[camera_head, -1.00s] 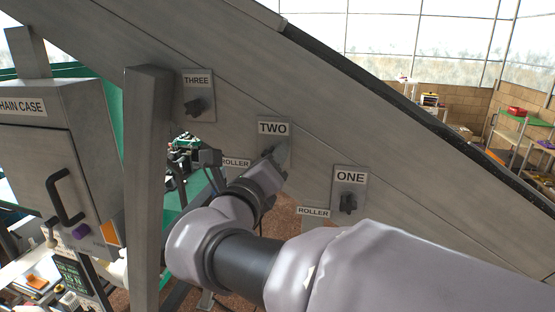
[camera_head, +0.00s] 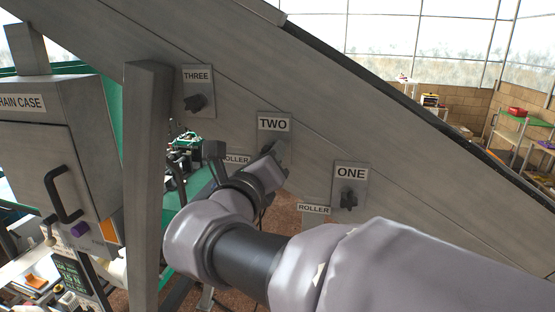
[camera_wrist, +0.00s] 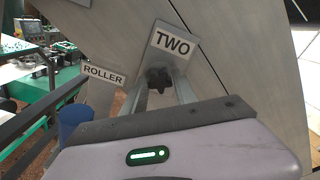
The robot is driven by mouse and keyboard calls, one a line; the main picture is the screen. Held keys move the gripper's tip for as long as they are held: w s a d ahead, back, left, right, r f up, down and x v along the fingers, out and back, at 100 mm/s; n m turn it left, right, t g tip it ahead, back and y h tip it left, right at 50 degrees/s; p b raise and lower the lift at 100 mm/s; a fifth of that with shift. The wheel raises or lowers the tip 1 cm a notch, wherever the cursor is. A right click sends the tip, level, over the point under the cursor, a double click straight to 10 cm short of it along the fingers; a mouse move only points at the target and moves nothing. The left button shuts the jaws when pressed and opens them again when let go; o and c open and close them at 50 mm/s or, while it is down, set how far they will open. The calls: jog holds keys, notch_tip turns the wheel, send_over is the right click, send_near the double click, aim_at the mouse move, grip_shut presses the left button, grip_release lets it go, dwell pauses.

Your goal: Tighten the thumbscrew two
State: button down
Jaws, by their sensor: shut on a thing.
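Thumbscrew two is a dark lobed knob (camera_wrist: 158,79) below the "TWO" label (camera_wrist: 173,43) in the wrist view. My gripper (camera_wrist: 160,88) has one finger on each side of the knob and is shut on it. In the head view, the plate labelled TWO (camera_head: 274,124) is on the sloping grey beam, with my gripper (camera_head: 276,152) at its lower part. The knob is hidden there behind my gripper. How far the screw is turned cannot be told.
Thumbscrew three (camera_head: 195,103) is up and left, and thumbscrew one (camera_head: 348,199) is down and right on the same beam (camera_head: 330,110). A grey upright post (camera_head: 146,190) and a chain case (camera_head: 50,150) stand at the left. ROLLER labels (camera_head: 313,209) sit lower down.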

jog(key=m+b, duration=2.3)
jog(key=m, duration=0.1)
jog(key=shift+r, duration=0.1)
dwell(1.6)
jog(key=c, duration=1)
grip_release()
jog(key=shift+c, duration=0.2)
